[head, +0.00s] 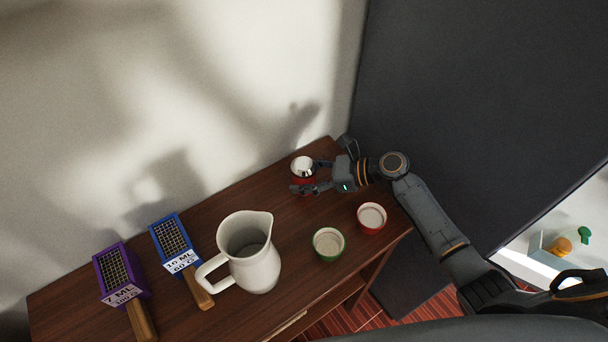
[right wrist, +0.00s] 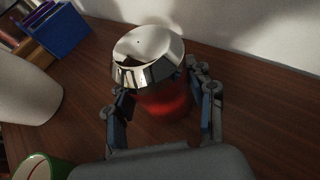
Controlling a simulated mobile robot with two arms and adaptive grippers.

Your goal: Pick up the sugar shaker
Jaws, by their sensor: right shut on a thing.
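The sugar shaker (head: 302,168) stands at the back right of the wooden table, near the wall. In the right wrist view the shaker (right wrist: 150,72) has a shiny metal top with a dark opening and a red body. My right gripper (head: 313,180) reaches it from the right. Its two fingers lie on either side of the red body, shut on it. The shaker looks upright; I cannot tell whether it is clear of the table. My left gripper is not in view.
A white pitcher (head: 252,265) stands mid-table. A green cup (head: 328,245) and a red cup (head: 371,218) stand near the front right edge. A blue box (head: 172,240) and a purple box (head: 120,272), both with wooden handles, are at left. A dark panel (head: 480,90) rises at right.

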